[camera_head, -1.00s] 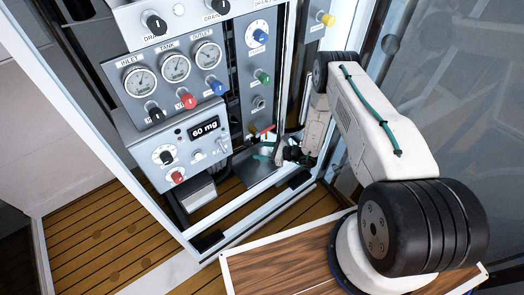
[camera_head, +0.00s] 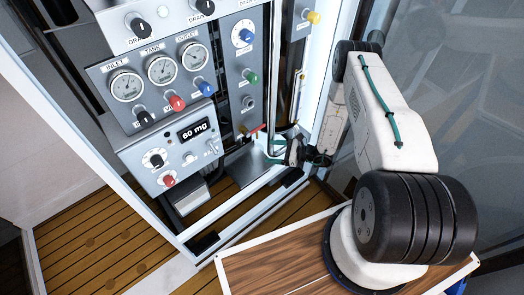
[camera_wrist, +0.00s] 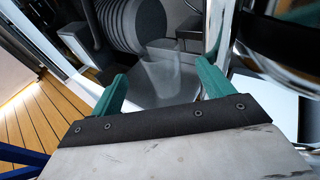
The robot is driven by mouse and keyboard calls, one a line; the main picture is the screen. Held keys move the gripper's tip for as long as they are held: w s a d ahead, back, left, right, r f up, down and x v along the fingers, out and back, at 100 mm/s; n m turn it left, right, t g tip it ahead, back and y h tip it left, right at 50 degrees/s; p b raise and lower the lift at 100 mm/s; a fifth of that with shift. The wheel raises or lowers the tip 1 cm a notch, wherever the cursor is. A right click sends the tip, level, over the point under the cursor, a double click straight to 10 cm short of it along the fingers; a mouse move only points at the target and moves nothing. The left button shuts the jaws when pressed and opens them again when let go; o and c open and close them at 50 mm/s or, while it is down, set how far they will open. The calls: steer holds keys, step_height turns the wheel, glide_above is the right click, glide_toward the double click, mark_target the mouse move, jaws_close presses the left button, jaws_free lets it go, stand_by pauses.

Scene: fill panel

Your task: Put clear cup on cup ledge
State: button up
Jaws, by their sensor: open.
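A clear cup (camera_wrist: 165,76) shows faintly in the wrist view, standing on a dark grey ledge (camera_wrist: 142,98) inside the panel frame. My gripper (camera_wrist: 162,72) is open, its teal fingers apart, one to either side of the cup in that view. The cup appears just beyond the fingertips, and I see no finger touching it. In the head view my gripper (camera_head: 277,145) is by the right side of the grey ledge (camera_head: 246,168), low in the panel.
The panel (camera_head: 160,100) with gauges, knobs and a "60 mg" display stands left of the ledge. A red-handled valve (camera_head: 252,131) is just above it. A shiny metal tube (camera_wrist: 275,45) lies close on the right in the wrist view. White frame bars run in front.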

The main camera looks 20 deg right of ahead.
steer(key=shift+v, duration=1.35)
